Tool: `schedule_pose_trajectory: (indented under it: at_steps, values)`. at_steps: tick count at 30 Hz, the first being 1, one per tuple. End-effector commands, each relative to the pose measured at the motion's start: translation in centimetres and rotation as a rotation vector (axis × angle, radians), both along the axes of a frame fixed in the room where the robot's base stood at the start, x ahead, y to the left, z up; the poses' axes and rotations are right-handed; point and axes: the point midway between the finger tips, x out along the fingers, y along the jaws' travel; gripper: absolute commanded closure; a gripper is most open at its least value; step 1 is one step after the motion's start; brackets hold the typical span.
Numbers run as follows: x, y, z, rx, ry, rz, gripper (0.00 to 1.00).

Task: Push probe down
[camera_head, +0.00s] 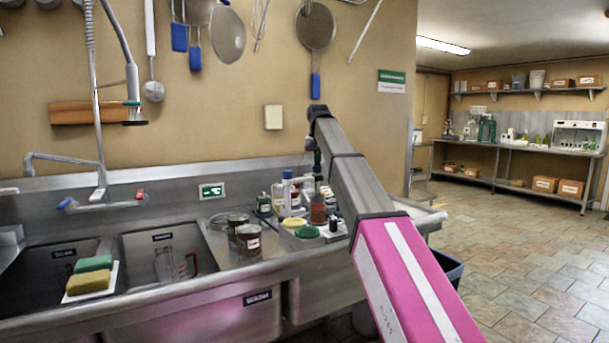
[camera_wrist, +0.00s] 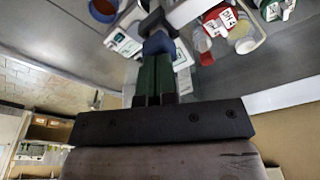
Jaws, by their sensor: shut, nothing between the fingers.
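My gripper (camera_head: 317,170) points down over the cluttered right end of the steel counter in the head view. In the wrist view its green fingers (camera_wrist: 153,80) are together with nothing between them. A blue piece (camera_wrist: 158,43) with a dark part (camera_wrist: 154,18) beyond it lies right at the fingertips and may be the probe. I cannot tell whether the fingers touch it. In the head view a brown-orange jar (camera_head: 317,212) stands just below my gripper. The probe is not clear there, partly hidden by my arm and the bottles.
White bottles (camera_head: 280,198) stand left of the jar. A yellow-lidded tub (camera_head: 293,223) and a green-lidded tub (camera_head: 307,232) stand in front. Two tins (camera_head: 249,242) stand farther left, beside the sink (camera_head: 160,240). The wall is close behind; open floor (camera_head: 520,240) lies right.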

Motion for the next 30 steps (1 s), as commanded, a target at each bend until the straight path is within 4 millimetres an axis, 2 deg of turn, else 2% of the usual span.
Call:
schedule_pose_trajectory:
  at_steps: [4,11,30]
  values:
    - [0.0,0.0,-0.4,0.0,0.0,0.0,1.0]
    - [0.0,0.0,0.1,0.0,0.0,0.0,1.0]
    - [0.1,0.0,4.3,0.0,0.0,0.0,1.0]
